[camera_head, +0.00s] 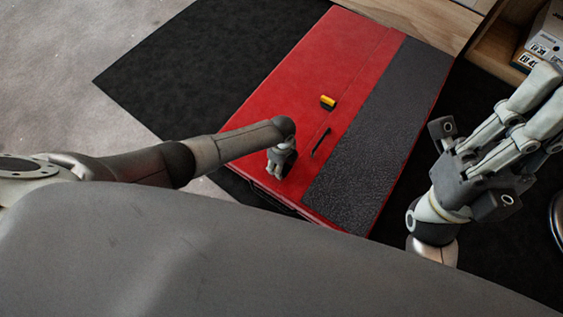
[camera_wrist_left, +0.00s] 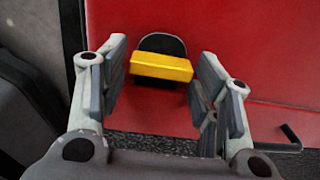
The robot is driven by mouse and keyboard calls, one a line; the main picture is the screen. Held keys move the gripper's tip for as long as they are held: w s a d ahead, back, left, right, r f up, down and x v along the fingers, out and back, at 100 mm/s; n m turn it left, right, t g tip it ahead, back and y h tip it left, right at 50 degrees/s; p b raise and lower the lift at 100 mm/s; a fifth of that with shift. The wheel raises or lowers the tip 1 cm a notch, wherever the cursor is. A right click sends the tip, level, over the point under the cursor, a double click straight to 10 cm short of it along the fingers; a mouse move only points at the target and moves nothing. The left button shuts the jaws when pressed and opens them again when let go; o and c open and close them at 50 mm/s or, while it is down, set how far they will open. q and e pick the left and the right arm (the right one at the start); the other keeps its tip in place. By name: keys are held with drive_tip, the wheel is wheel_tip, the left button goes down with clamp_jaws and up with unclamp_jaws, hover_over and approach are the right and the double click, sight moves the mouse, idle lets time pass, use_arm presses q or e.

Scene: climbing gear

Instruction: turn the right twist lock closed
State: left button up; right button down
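A large red case (camera_head: 300,80) lies flat, with a dark grey textured strip (camera_head: 375,135) along one side. One twist lock (camera_head: 328,103) shows on it in the head view, a yellow bar on a dark base. My left gripper (camera_head: 279,172) points down over the near part of the case. In the left wrist view my open fingers (camera_wrist_left: 160,95) stand on either side of a twist lock with a yellow bar (camera_wrist_left: 162,67) and dark rounded base. Gaps show on both sides of the bar. In the head view my gripper seems to hide this lock. My right gripper (camera_head: 510,130) is at the right, away from the locks.
A black handle (camera_head: 320,143) stands on the case between the visible lock and my left gripper. A dark mat (camera_head: 165,85) lies under the case. A wooden shelf with boxes (camera_head: 540,45) stands at the upper right.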

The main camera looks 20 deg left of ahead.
use_arm(q)
drive_tip(key=shift+o, duration=0.5)
drive_tip(key=shift+r, duration=0.1)
wheel_tip(320, 180, up, 12)
idle(0.5)
idle(0.4)
